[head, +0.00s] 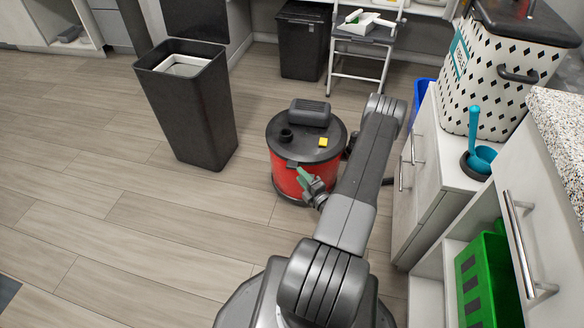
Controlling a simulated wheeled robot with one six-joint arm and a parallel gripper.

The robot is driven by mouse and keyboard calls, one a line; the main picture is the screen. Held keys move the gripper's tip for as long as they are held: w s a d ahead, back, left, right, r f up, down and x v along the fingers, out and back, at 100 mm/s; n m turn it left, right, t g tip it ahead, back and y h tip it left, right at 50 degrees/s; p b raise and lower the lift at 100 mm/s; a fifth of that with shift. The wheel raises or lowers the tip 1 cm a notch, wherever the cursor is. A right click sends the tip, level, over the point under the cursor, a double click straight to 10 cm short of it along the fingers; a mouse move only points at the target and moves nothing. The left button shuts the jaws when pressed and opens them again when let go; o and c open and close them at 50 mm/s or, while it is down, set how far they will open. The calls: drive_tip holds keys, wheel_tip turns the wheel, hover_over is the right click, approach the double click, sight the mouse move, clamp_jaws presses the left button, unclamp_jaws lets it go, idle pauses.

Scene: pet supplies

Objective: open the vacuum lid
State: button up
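The vacuum (289,178) is a red drum standing upright on the wood floor at the centre of the head view. Its dark grey lid (300,135) sits on top, with a handle block, a round port and a small yellow part. The lid looks closed on the drum. My gripper (304,173) is at the front of the drum, close to a dark latch (292,163) just under the lid rim. I cannot tell whether it touches the latch or whether its fingers are open. My arm hides part of the drum's right side.
A tall black bin (190,110) stands left of the vacuum. Another black bin (302,45) and a white step stool (360,60) are behind. Drawers (420,165) and a counter with a green crate (488,280) close off the right. The floor at left is clear.

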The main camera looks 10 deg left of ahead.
sight(292, 165)
drive_tip(key=b+x, duration=0.1)
drive_tip(key=x, duration=0.5)
drive_tip(key=shift+w+a, duration=0.25)
clamp_jaws()
